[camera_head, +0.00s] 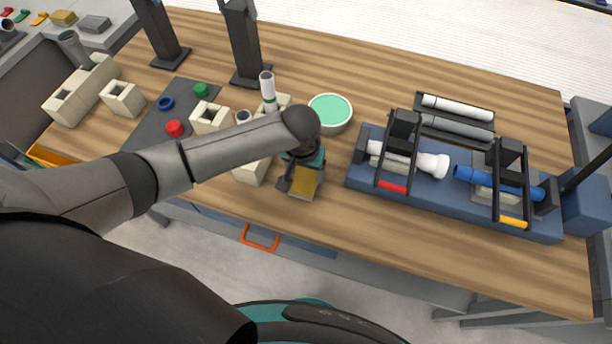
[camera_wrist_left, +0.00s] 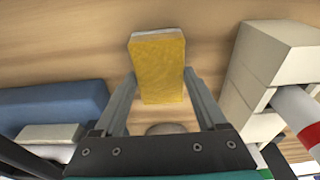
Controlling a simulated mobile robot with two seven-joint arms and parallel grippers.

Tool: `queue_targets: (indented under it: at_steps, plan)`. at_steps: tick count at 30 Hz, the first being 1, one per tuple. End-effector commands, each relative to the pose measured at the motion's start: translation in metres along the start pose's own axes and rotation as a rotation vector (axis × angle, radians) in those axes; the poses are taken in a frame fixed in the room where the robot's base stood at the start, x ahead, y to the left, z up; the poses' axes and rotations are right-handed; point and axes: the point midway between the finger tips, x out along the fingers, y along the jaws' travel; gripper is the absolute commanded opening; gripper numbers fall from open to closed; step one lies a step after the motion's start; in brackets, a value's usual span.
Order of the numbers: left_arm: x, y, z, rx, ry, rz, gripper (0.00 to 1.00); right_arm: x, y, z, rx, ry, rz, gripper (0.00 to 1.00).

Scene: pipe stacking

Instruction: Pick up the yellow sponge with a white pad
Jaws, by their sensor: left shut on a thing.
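The yellow sponge (camera_head: 304,181) is at the front edge of the wooden table, held at the end of my left arm. My left gripper (camera_head: 301,178) is shut on it. In the left wrist view the sponge (camera_wrist_left: 158,68) sits between the two fingers of my left gripper (camera_wrist_left: 158,88), with its white pad (camera_wrist_left: 155,35) showing as a thin strip along the far edge. Whether the sponge touches the table or is held above it is hard to tell. My right gripper is not seen in either view.
Left of the sponge stand cream blocks (camera_head: 250,172) with a white pipe (camera_head: 267,88). A round container with a green top (camera_head: 330,110) is behind it. A blue fixture (camera_head: 360,180) holding pipes is to the right. Bare table lies between the sponge and the fixture.

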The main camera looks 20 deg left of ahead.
Motion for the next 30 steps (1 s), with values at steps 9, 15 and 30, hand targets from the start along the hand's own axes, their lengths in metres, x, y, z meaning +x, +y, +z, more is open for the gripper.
queue_targets:
  at_steps: [9,15,30]
  plan:
    - [-0.003,0.000,-0.001,0.000,0.000,0.000,0.20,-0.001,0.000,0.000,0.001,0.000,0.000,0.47]
    - [-0.022,0.000,-0.004,0.000,0.002,0.001,0.20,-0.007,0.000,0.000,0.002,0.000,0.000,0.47]
    - [-0.153,0.001,-0.024,0.001,0.005,0.003,0.20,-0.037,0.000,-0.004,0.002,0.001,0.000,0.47]
